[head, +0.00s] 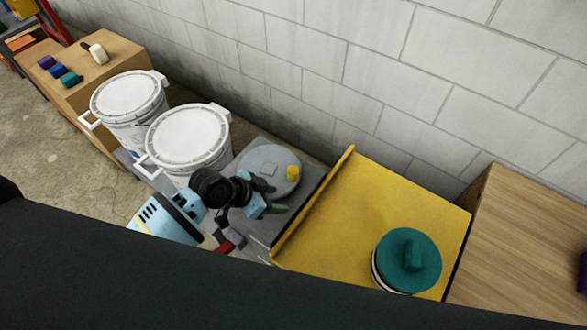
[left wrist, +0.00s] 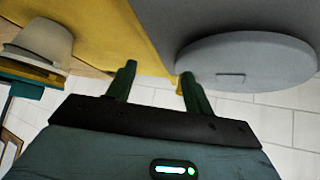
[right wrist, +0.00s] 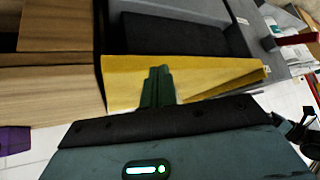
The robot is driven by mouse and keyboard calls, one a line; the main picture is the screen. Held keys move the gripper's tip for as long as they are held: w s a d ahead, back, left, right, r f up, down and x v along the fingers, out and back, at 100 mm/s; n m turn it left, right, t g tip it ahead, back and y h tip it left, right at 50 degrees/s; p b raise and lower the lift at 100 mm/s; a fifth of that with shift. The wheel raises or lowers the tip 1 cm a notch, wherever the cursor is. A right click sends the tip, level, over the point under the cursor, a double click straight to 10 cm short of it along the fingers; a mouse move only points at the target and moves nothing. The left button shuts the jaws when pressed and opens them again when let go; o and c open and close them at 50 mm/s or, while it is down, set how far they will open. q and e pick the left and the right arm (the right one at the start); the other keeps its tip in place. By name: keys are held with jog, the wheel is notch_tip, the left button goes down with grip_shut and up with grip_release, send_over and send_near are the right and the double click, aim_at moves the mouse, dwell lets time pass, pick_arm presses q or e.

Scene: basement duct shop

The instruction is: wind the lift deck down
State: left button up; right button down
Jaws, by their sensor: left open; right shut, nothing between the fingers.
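The yellow lift deck (head: 340,215) lies level beside the block wall. A jar with a teal lid (head: 412,258) stands on its right front part. Left of the deck, a grey round hand wheel (head: 268,165) with a yellow knob (head: 293,172) sits on a grey housing. My left gripper (head: 271,198) is open at the wheel's near edge, apart from the knob in the head view. In the left wrist view, the wheel (left wrist: 250,62) is beyond the fingers and the knob is mostly hidden behind one finger. My right gripper (right wrist: 158,72) is shut and empty before the deck's yellow side (right wrist: 205,78).
Two white lidded buckets (head: 187,135) stand left of the wheel, close to my left arm. A wooden bench (head: 525,240) adjoins the deck's right side. Another wooden bench (head: 110,75) at far left holds small coloured items. The cinder-block wall bounds the back.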

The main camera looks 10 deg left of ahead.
pick_arm(q)
jog(key=m, duration=0.1)
send_near(292, 170)
jog(key=shift+w+d+f+t, duration=0.2)
jog(key=shift+d+f, duration=0.15)
jog(key=shift+f, duration=0.2)
jog(key=shift+w+d+f+t, duration=0.1)
jog(key=shift+w+d+f, duration=0.2)
jog(key=shift+f, duration=0.2)
jog(key=shift+d+f, duration=0.15)
jog(key=b+x, duration=0.1)
jog(key=x, duration=0.4)
jog(key=shift+w+d+f, duration=0.1)
jog(key=shift+d+f, duration=0.15)
jog(key=shift+f, duration=0.05)
jog(key=shift+w+d+f, duration=0.3)
jog(key=shift+d+f, duration=0.05)
jog(key=shift+f, duration=0.1)
jog(key=shift+w+d, duration=0.1)
jog(key=c, duration=0.9)
grip_shut()
pick_arm(e)
jog(key=shift+s+f, duration=0.8)
jog(key=shift+f, duration=0.15)
